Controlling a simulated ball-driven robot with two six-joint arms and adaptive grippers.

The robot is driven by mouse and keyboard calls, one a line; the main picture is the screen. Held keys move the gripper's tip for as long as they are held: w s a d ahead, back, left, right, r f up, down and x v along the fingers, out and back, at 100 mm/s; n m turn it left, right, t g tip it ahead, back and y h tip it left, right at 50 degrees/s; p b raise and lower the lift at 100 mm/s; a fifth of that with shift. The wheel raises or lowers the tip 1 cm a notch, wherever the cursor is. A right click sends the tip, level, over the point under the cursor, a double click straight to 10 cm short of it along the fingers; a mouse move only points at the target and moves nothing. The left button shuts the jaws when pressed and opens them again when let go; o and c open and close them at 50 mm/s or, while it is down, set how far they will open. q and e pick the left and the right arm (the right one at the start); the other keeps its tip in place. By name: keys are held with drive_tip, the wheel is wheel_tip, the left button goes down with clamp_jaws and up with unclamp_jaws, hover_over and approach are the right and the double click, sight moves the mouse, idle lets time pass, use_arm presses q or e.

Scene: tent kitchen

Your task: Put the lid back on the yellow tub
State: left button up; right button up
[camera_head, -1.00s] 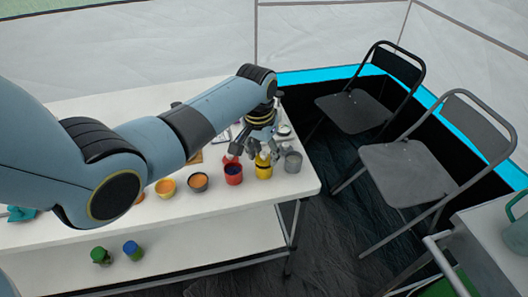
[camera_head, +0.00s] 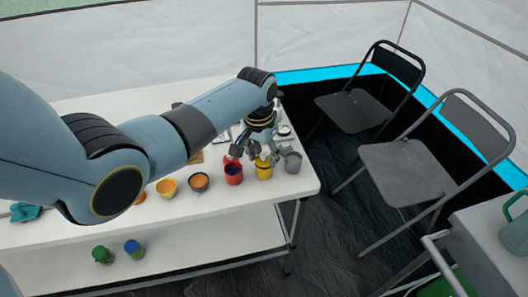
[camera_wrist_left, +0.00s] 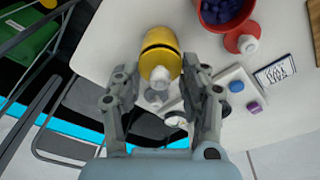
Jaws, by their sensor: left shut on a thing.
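The yellow tub (camera_head: 264,172) stands near the table's right end; it also shows in the wrist view (camera_wrist_left: 160,36). Its yellow lid (camera_wrist_left: 160,64), with a pale knob (camera_wrist_left: 162,78), is lined up with the tub's mouth. A dark curved band shows between lid and tub; I cannot tell whether the lid is fully seated. My left gripper (camera_head: 262,152) is at the lid, its fingers on either side in the wrist view (camera_wrist_left: 159,80), shut on it. The exact contact is partly hidden. My right gripper is not in view.
A red tub (camera_head: 233,174) with blue contents stands close left of the yellow tub, its red lid (camera_wrist_left: 242,42) nearby. A grey container (camera_head: 292,162) stands close right. The table edge (camera_head: 316,188) is near; folding chairs (camera_head: 410,175) stand beyond.

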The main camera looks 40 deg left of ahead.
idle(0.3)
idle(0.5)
use_arm(q)
drive_tip(key=o, duration=1.4)
drive_tip(key=shift+p, duration=0.3)
wheel_tip(320, 180, up, 7)
drive_tip(key=p, duration=0.7)
drive_tip(key=shift+p, duration=0.35)
drive_tip(key=shift+c, duration=0.4)
